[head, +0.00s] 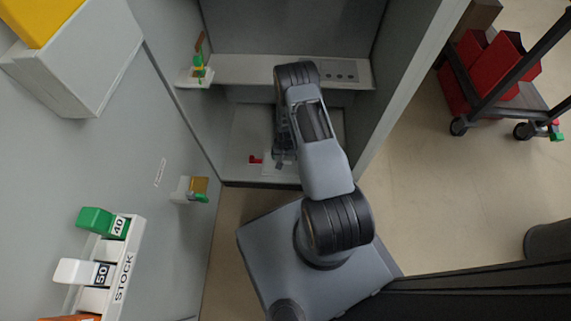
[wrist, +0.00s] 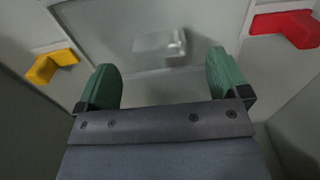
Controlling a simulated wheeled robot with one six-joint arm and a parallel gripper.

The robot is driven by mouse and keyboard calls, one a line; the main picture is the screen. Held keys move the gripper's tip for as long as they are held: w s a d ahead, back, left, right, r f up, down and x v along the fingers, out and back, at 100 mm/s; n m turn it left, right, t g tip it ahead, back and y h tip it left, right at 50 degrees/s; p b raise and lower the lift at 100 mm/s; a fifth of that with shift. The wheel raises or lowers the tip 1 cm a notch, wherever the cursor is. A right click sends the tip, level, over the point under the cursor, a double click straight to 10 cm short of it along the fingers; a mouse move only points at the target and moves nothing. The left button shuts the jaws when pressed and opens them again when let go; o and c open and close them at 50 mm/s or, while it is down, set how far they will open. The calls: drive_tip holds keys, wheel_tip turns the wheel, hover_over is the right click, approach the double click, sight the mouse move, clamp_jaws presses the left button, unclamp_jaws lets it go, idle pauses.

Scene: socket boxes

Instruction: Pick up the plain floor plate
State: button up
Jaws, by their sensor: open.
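In the wrist view, a plain pale grey block (wrist: 160,44) sits on a light flat surface, ahead of my gripper and roughly centred between its fingers. I take it for the plain floor plate, though the label cannot be confirmed. My gripper (wrist: 163,78) is open, with two green fingertips wide apart and nothing between them. The fingertips look short of the block. In the head view, my gripper (head: 285,158) reaches down into the cabinet's lower bay, and my arm hides most of the floor there, so the pale block cannot be made out clearly.
In the wrist view, a yellow piece (wrist: 52,66) is at left and a red piece (wrist: 286,27) at right. In the head view, the cabinet shelf (head: 240,71) lies beyond my arm. A stock rack (head: 110,270) stands left, a cart (head: 520,100) right.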

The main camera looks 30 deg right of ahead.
sight(285, 160)
wheel_tip(285, 160, down, 4)
drive_tip(key=shift+f+b, duration=0.1)
drive_tip(key=shift+b, duration=0.8)
drive_tip(key=c, duration=1)
drive_tip(key=shift+o, duration=0.2)
drive_tip(key=shift+r, duration=0.25)
